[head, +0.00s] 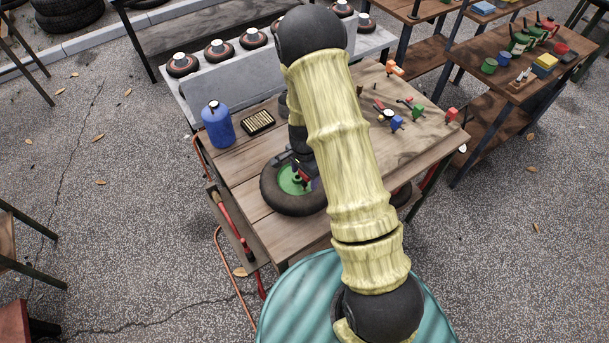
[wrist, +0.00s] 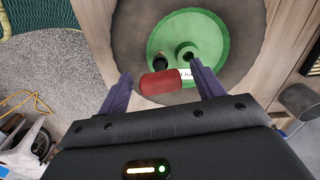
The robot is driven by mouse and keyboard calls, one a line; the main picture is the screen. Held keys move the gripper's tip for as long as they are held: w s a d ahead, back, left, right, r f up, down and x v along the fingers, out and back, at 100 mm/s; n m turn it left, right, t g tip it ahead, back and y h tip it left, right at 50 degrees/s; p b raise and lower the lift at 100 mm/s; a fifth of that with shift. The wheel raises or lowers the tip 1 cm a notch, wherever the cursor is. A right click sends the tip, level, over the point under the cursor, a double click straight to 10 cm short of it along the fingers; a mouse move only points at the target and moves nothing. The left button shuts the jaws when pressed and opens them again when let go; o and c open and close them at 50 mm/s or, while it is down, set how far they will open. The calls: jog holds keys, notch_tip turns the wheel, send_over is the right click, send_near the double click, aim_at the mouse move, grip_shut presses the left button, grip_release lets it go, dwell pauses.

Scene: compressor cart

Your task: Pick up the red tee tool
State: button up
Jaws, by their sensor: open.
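A red cylindrical handle (wrist: 160,82), apparently the red tee tool, shows over the green wheel hub (wrist: 205,40) in the wrist view. A white label is at its right end. My gripper (wrist: 163,72) is open, with one dark purple finger on each side of the handle and visible gaps to both. I cannot tell whether the fingers are level with the handle. In the head view my gripper (head: 306,174) is low over the wheel (head: 277,199) on the wooden table, and a bit of red (head: 303,173) shows there. My arm hides part of the wheel.
A blue bottle (head: 216,125) and a dark slotted box (head: 258,122) stand left of my arm. Small blue (head: 397,123), green (head: 417,110), red (head: 451,114) and orange (head: 394,69) pieces lie on the table's right side. A side shelf (head: 232,226) holds a red-handled tool.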

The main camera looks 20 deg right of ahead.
dwell(0.3)
jog(key=c, duration=1.1)
jog(key=shift+r, duration=0.1)
notch_tip(320, 180, up, 10)
jog(key=shift+f+b, duration=0.1)
jog(key=shift+b, duration=0.7)
notch_tip(320, 180, up, 5)
jog(key=p, duration=0.4)
jog(key=shift+p, duration=0.3)
